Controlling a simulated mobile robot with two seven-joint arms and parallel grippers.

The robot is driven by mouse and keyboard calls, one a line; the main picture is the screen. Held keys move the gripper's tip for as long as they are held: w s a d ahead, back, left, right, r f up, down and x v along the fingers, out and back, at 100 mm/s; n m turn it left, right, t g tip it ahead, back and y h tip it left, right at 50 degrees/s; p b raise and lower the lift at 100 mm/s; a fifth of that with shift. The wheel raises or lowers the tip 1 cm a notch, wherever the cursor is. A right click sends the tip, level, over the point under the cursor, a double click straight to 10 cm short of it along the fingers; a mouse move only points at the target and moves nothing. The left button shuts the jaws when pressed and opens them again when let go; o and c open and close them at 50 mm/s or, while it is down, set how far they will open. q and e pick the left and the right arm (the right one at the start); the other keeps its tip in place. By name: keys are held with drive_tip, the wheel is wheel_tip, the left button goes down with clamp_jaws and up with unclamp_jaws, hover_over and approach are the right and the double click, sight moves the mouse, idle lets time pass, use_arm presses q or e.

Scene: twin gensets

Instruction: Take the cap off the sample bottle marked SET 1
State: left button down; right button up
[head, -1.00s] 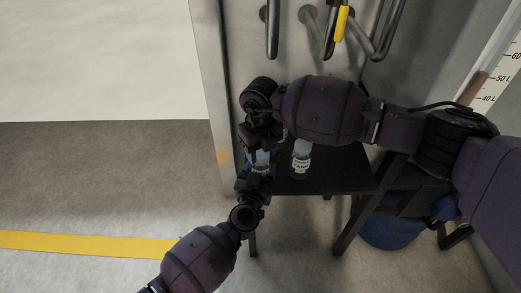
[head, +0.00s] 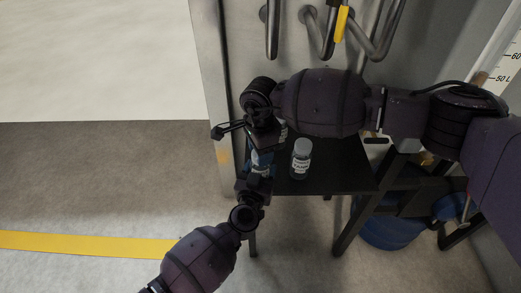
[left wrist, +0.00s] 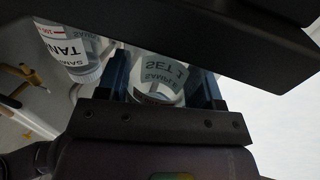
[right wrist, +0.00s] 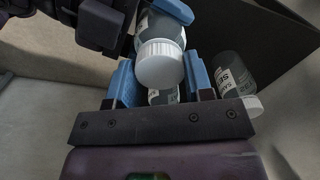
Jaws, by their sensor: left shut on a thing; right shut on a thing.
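The sample bottle marked SET 1 (left wrist: 160,80) is clear with a pale label and appears inverted in the left wrist view. My left gripper (head: 260,165) is shut around it, a blue finger on each side. In the right wrist view its white ribbed cap (right wrist: 160,64) lies between the blue fingertips of my right gripper (right wrist: 160,75), which is shut on it. The bottle body (right wrist: 153,25) is in line behind the cap. I cannot tell whether the cap is loose. My right gripper covers the bottle's top in the head view.
The TANK bottle (head: 300,160) stands on the dark small table (head: 330,180); it also shows in the left wrist view (left wrist: 75,50). Another capped bottle (right wrist: 235,75) is close by in the right wrist view. Pipes with a yellow handle (head: 341,22) are behind.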

drive_tip(key=n, duration=0.5)
drive_tip(key=shift+n, duration=0.4)
drive_tip(key=n, duration=1.6)
drive_tip(key=shift+r, duration=0.1)
drive_tip(key=shift+r, duration=0.75)
drive_tip(key=shift+r, duration=0.3)
